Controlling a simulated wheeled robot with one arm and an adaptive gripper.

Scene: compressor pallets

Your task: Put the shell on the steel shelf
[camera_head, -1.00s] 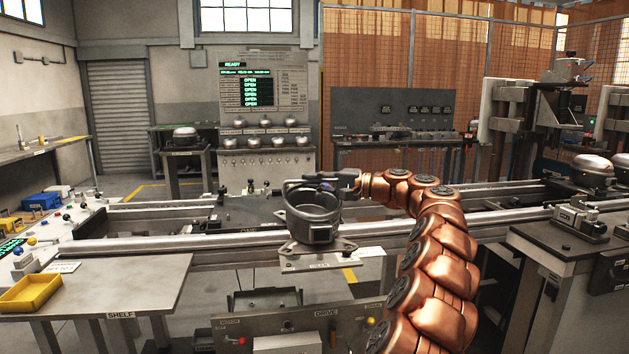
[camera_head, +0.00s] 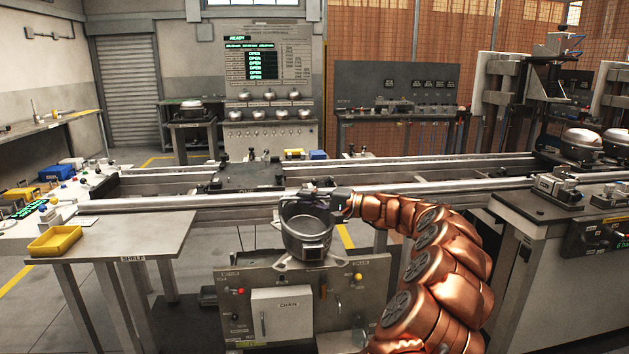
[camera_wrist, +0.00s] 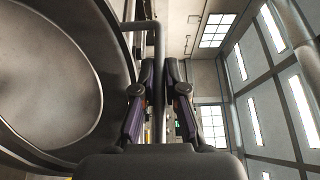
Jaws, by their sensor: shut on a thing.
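The shell (camera_head: 305,232) is a dark grey, open-topped round pot with a light foot plate under it. In the head view it is upright, in front of the near conveyor rail and above the control box. My gripper (camera_head: 322,192) is shut at its far right rim. In the wrist view the shell (camera_wrist: 60,80) fills the left side, and my fingers (camera_wrist: 160,90) close around a thin upright pipe beside its wall. The steel shelf (camera_head: 130,236) is the grey table at the left with a SHELF label on its front edge; its right part is bare.
A yellow tray (camera_head: 55,241) sits on the shelf's left part. A control box (camera_head: 285,310) with a handle and knobs stands below the shell. Conveyor rails (camera_head: 400,191) run behind it. A grey bench (camera_head: 535,205) stands at the right. Floor shows between shelf and control box.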

